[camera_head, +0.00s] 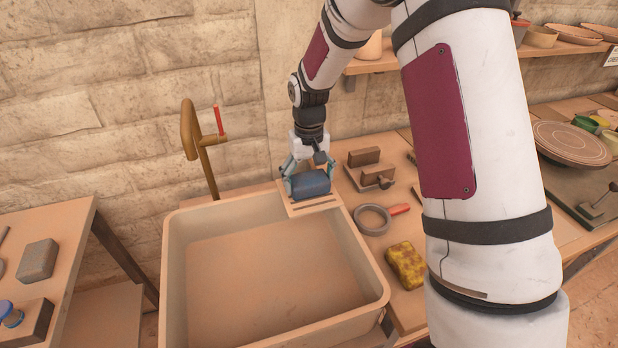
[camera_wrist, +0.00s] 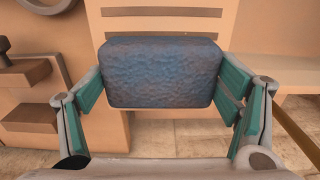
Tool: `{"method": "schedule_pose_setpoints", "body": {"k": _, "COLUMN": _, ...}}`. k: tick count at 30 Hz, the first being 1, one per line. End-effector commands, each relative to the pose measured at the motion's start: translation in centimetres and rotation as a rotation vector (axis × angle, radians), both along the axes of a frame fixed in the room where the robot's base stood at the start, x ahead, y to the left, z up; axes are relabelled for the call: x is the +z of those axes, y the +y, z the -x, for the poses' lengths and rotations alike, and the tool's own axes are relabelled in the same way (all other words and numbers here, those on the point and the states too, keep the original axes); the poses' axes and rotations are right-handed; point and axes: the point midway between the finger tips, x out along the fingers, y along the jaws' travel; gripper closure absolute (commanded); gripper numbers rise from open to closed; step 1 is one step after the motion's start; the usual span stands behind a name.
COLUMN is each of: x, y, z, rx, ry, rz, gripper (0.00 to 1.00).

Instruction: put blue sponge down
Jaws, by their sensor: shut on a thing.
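The blue sponge (camera_head: 310,184) is a dark blue rounded block. My gripper (camera_head: 309,178) is shut on it, with a finger at each end. In the wrist view the sponge (camera_wrist: 161,73) sits between the green-padded fingers of my gripper (camera_wrist: 161,90). The sponge is over a slotted tan board (camera_head: 318,208) at the back right corner of the sink; the board's slots also show in the wrist view (camera_wrist: 160,21). I cannot tell whether the sponge touches the board.
A wide empty sink (camera_head: 270,285) is in front. A brass tap (camera_head: 200,150) stands behind left. A left table (camera_head: 75,225) holds a grey block (camera_head: 38,260).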

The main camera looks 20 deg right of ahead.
Motion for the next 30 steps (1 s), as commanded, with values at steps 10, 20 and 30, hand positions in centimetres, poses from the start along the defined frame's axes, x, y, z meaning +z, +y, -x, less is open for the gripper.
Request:
{"method": "schedule_pose_setpoints", "body": {"k": 10, "x": -0.3, "y": 0.0, "z": 0.0, "rx": 0.000, "ry": 0.000, "rz": 0.000, "gripper": 0.00}}
{"method": "schedule_pose_setpoints", "body": {"k": 20, "x": 0.7, "y": 0.0, "z": -0.1, "rx": 0.000, "ry": -0.003, "rz": 0.000, "gripper": 0.00}}
{"method": "schedule_pose_setpoints", "body": {"k": 30, "x": 7.2, "y": 0.0, "z": -0.2, "rx": -0.001, "ry": -0.005, "rz": 0.000, "gripper": 0.00}}
